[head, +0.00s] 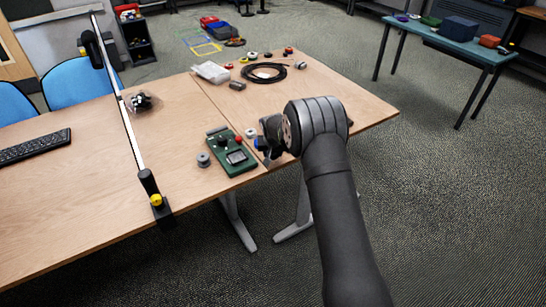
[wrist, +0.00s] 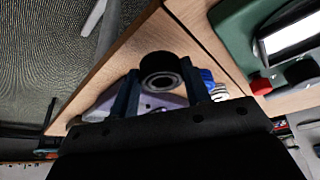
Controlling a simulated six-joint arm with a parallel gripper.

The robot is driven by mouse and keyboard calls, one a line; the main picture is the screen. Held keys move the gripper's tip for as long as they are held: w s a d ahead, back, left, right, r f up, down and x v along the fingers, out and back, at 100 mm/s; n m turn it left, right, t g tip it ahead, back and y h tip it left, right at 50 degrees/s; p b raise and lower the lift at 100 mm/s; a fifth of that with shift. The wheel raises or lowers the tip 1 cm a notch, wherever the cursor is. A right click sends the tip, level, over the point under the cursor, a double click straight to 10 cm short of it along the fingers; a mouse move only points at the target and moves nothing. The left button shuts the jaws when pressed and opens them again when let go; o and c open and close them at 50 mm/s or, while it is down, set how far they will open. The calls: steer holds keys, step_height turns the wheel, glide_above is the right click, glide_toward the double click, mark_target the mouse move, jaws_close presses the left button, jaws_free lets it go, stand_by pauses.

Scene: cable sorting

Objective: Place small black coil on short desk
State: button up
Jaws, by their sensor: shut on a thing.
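My gripper (wrist: 163,88) is shut on a small black coil (wrist: 160,68), a short black cylinder with a ring-shaped end, held between its two fingers in the wrist view. In the head view my gripper (head: 266,145) is by the front edge of the desks, just right of a green device; my wrist hides most of the coil there. The wooden desk on the right (head: 340,102), which looks like the short desk, adjoins the longer left desk (head: 80,205) along a seam. I cannot tell the coil's height above the wood.
The green device (head: 232,152) and a grey spool (head: 203,159) are left of my gripper. A large black cable coil (head: 263,73), a clear bag (head: 211,72) and small parts occupy the right desk's back. Its right part is clear. A pole (head: 130,130) crosses the left desk.

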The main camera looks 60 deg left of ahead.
steer(key=shift+f, duration=1.15)
steer(key=shift+f, duration=0.2)
steer(key=o, duration=1)
steer(key=shift+d+r, duration=0.1)
steer(key=shift+r, duration=0.55)
steer(key=v, duration=1.1)
